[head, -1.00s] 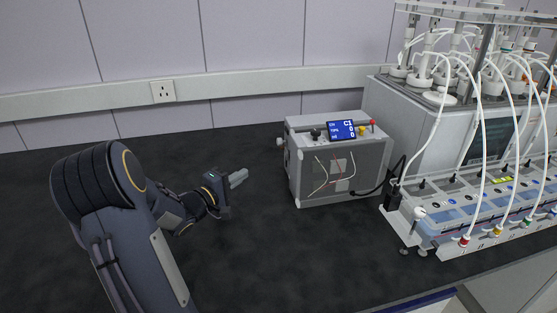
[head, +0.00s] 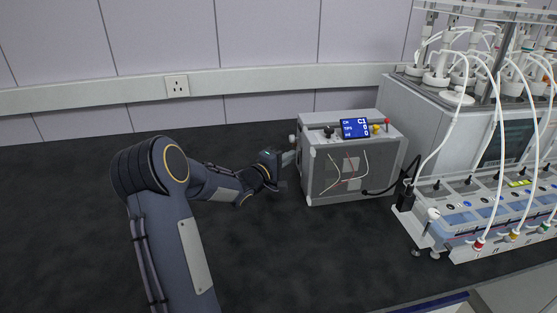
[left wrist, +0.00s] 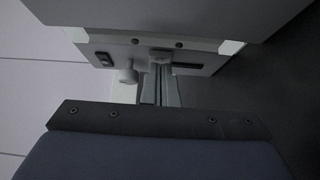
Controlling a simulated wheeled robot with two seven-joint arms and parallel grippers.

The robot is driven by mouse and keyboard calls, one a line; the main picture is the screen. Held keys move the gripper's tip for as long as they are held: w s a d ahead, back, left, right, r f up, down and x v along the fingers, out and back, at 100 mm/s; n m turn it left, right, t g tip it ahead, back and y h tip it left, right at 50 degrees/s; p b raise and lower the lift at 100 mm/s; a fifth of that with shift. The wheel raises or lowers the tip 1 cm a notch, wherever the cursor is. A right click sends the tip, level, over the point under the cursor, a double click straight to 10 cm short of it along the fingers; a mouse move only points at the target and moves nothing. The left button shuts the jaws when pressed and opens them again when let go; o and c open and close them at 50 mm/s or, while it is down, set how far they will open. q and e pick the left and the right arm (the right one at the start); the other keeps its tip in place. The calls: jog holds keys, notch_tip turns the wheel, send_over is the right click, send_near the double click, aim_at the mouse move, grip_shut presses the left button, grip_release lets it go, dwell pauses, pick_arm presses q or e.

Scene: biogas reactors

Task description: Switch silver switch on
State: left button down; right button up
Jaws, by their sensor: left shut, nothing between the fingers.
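The grey control box (head: 350,160) stands on the dark bench, with a blue display (head: 354,128) on its top. My left gripper (head: 289,158) is shut and empty at the box's left side. In the left wrist view its fingers (left wrist: 160,88) point at the box's side panel (left wrist: 195,62). That panel carries a black rocker switch (left wrist: 104,58), a pale round knob (left wrist: 128,75) and a small pale grey fitting (left wrist: 161,56) just ahead of the fingertips. I cannot tell whether that fitting is the silver switch, or whether the fingers touch it. My right gripper is not in view.
A large machine with several white tubes (head: 498,150) stands to the right of the box. A black cable runs from the box towards it. A wall socket (head: 177,86) is on the rail behind. The bench (head: 60,200) to the left is clear.

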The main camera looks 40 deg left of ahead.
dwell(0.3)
pick_arm(q)
jog(key=shift+w+d+r+p, duration=0.15)
jog(key=shift+w+d+p, duration=0.05)
jog(key=shift+d+p, duration=0.15)
jog(key=shift+s, duration=3.85)
